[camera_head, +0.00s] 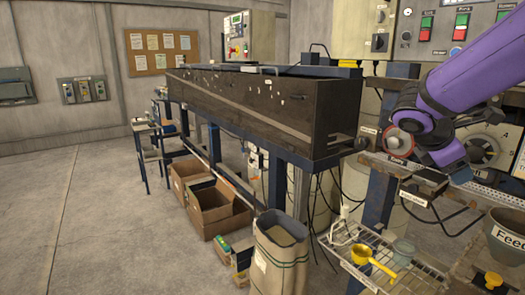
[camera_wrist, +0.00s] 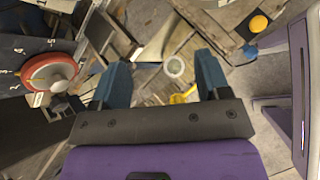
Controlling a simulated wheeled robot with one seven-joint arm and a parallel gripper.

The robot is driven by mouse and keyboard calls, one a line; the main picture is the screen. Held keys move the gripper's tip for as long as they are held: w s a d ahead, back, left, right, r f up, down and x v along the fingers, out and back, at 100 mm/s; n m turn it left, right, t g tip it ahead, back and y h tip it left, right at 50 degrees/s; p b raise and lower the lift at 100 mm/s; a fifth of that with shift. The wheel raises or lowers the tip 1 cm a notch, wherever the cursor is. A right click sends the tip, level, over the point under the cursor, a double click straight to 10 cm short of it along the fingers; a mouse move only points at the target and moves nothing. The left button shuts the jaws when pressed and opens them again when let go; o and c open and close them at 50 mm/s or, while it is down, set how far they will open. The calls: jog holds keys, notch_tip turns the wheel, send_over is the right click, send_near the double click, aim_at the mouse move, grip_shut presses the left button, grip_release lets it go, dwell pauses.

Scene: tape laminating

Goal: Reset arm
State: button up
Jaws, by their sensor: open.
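My purple arm reaches in from the upper right in the head view. My gripper (camera_wrist: 160,80) shows in the wrist view with its two blue fingers spread apart and nothing between them. The arm's end is close to a red-faced round knob (camera_head: 400,142) on the machine. The same knob (camera_wrist: 50,73) shows left of the fingers in the wrist view; I cannot tell whether anything touches it.
A wire rack (camera_head: 385,262) below holds a yellow scoop (camera_head: 373,260) and a pale cup (camera_head: 404,251). A long dark machine trough (camera_head: 260,108) spans the middle. Cardboard boxes (camera_head: 215,212) and a sack (camera_head: 280,255) stand on the floor. Open floor lies left.

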jog(key=s+a+r+m+t+y, duration=0.1)
jog(key=s+a+m+y, duration=0.3)
jog(key=s+m, duration=0.4)
jog(key=s+a+m+t+y, duration=0.2)
jog(key=s+a+m+y, duration=0.3)
jog(key=s+m, duration=0.3)
jog(key=s+a, duration=0.1)
jog(key=s, duration=0.3)
jog(key=shift+r, duration=0.4)
